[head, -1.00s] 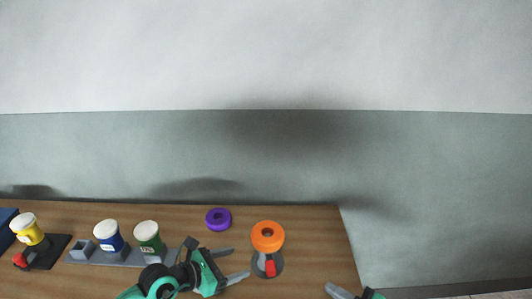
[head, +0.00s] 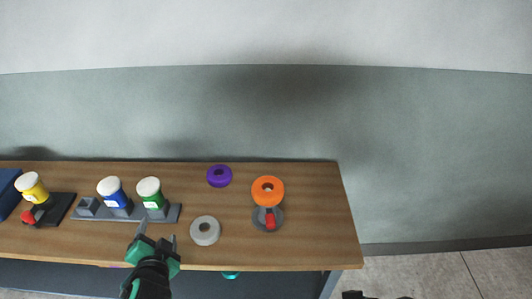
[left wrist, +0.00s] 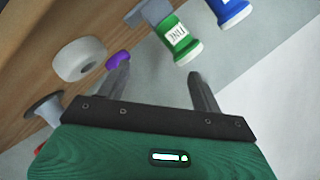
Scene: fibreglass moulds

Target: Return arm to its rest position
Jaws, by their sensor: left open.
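My left gripper (head: 157,238) is open and empty at the front edge of the wooden table, below the green-labelled jar (head: 152,195). Its two fingers (left wrist: 157,80) show apart in the left wrist view, with nothing between them. The green jar (left wrist: 178,42) lies beyond the fingertips there, not touched. A small dark part at the bottom edge of the head view may belong to my right arm; its gripper does not show.
The table (head: 310,235) holds a grey ring (head: 205,230), a purple ring (head: 219,176), an orange ring (head: 267,190) on a stand with a red part, a blue jar (head: 113,192) in a grey rack (head: 172,215), a yellow jar (head: 32,187) and a blue bin (head: 7,196).

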